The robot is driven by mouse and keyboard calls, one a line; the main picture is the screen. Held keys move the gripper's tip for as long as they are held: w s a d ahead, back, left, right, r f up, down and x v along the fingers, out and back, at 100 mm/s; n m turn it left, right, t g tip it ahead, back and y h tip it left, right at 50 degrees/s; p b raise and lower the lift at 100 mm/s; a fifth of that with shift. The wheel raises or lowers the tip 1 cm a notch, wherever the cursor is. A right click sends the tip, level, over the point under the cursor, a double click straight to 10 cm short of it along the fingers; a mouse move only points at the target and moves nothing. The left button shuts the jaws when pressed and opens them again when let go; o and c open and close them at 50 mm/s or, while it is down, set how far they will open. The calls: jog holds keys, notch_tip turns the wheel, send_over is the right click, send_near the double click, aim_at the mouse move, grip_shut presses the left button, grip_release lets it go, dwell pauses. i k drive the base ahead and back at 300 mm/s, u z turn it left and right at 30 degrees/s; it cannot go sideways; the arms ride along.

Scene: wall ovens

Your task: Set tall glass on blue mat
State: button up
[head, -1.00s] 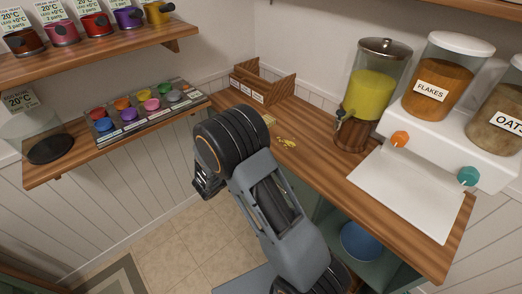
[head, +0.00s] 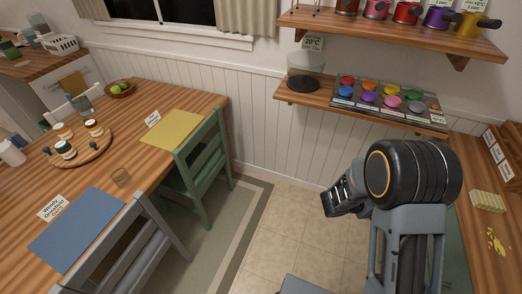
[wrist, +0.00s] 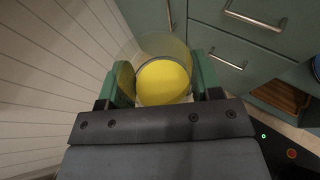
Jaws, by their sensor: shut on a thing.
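My gripper (wrist: 164,82) is shut on a clear glass (wrist: 163,45) with yellow liquid in it, seen from above between the two green fingers in the wrist view. In the head view my gripper (head: 343,200) is over the floor, right of the dining table, and the held glass is hidden there. The blue mat (head: 78,228) lies flat on the near part of the wooden table (head: 125,95) at the left, with a white name card (head: 53,207) beside it. The mat is bare.
A grey chair (head: 150,235) and a green chair (head: 203,165) stand at the table's right side. A round tray (head: 80,148) holds several jars. A yellow mat (head: 172,128) lies farther back. Tiled floor (head: 285,225) is open between.

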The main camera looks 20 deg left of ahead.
aim_at(89, 220)
jog(key=u, duration=3.7)
jog(key=i, duration=1.3)
jog(key=z, duration=0.85)
